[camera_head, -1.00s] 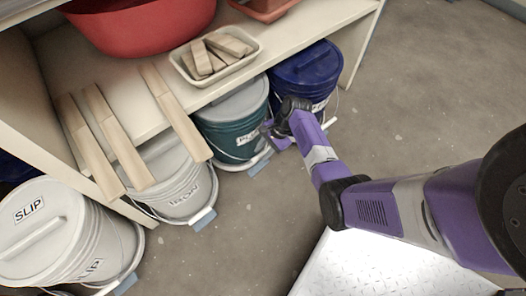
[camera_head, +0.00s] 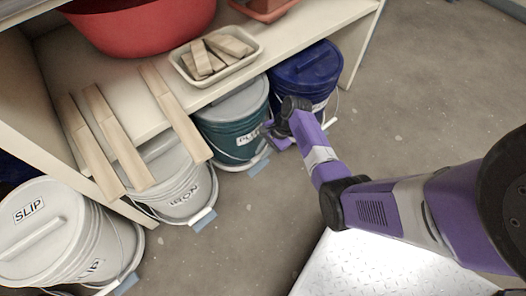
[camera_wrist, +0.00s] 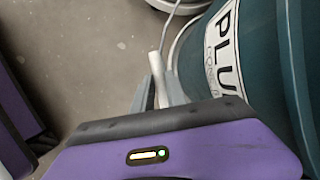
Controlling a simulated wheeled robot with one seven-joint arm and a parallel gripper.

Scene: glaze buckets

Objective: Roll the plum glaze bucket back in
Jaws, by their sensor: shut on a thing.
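The plum glaze bucket (camera_head: 235,117) is teal with a grey lid. Its label, cut off in the wrist view (camera_wrist: 224,50), begins "PLU". It stands upright on the floor, its front out past the shelf edge and its back under the shelf. My gripper (camera_head: 268,132) is low at its right front. In the wrist view my gripper (camera_wrist: 160,92) is shut on a pale handle grip (camera_wrist: 155,72) beside the bucket's wall; the grip appears to be on its wire handle. The bucket's base is partly hidden there.
A blue bucket (camera_head: 305,68) stands close on the right. The grey iron bucket (camera_head: 178,178) and slip bucket (camera_head: 62,235) stand to the left. The shelf (camera_head: 300,35) above bears wooden slats, a tray (camera_head: 187,72) and a red basin (camera_head: 140,25). Open floor (camera_head: 420,110) lies right.

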